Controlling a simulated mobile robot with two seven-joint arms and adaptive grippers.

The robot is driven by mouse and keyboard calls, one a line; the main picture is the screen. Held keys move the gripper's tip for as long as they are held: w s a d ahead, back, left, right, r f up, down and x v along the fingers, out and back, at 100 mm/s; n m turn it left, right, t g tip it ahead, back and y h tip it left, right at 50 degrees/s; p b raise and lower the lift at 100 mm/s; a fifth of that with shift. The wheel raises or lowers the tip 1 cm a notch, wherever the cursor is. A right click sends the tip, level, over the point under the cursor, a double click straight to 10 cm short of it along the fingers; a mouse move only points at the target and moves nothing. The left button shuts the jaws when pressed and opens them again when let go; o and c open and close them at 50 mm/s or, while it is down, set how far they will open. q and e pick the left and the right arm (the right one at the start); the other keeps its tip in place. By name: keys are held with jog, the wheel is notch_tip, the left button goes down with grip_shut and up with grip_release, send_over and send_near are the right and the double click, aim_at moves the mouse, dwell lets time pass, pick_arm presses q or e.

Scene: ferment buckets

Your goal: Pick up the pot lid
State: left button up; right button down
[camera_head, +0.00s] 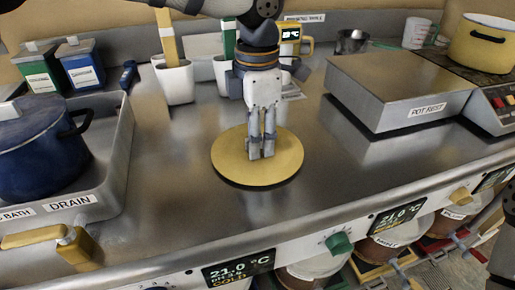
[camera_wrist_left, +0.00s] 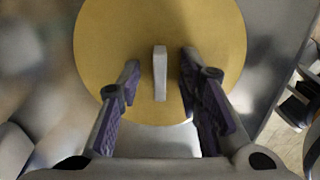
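The pot lid (camera_head: 230,163) is a flat yellow disc lying on the steel counter in the middle of the head view. It also fills much of the left wrist view (camera_wrist_left: 110,50), where its upright grey bar handle (camera_wrist_left: 160,72) shows. My left gripper (camera_head: 261,153) points down over the lid's middle. In the left wrist view, its two fingers (camera_wrist_left: 160,75) stand on either side of the handle with a gap on each side, so it is open. In the head view the fingers hide most of the handle. My right gripper is not in view.
A blue pot (camera_head: 38,148) sits in the drain basin (camera_head: 112,185) at left. Cups (camera_head: 176,84) with upright tools stand behind the lid. A pot rest (camera_head: 400,88) is at back right, with a yellow pot (camera_head: 484,44) beyond. The counter around the lid is clear.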

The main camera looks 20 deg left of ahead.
pick_arm(q)
jog(key=shift+r, duration=0.1)
grip_shut()
